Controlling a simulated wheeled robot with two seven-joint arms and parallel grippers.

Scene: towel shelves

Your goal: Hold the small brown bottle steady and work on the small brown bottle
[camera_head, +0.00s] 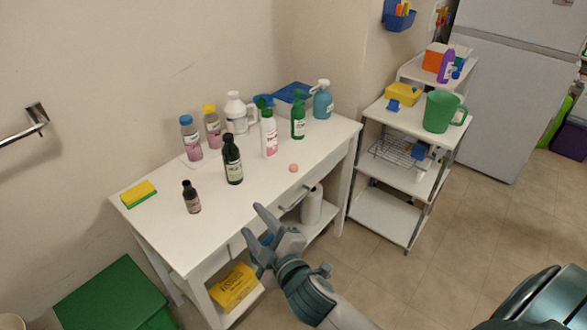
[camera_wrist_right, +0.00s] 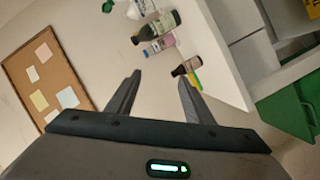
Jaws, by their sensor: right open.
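The small brown bottle (camera_head: 191,198) stands upright near the front left of the white table, with a black cap and a pale label. It also shows in the right wrist view (camera_wrist_right: 186,67), beyond the tip of the right-hand finger. My right gripper (camera_head: 250,219) is open and empty in front of the table's front edge, to the right of the bottle and apart from it. In the right wrist view both fingers (camera_wrist_right: 160,77) are spread with nothing between them. My left gripper is not in view.
A dark green bottle (camera_head: 232,160) stands right behind the small bottle. A yellow and green sponge (camera_head: 138,194) lies to its left. Several other bottles crowd the table's back. A white shelf cart (camera_head: 385,215) stands at right, a green bin (camera_head: 110,295) at lower left. The table front is mostly clear.

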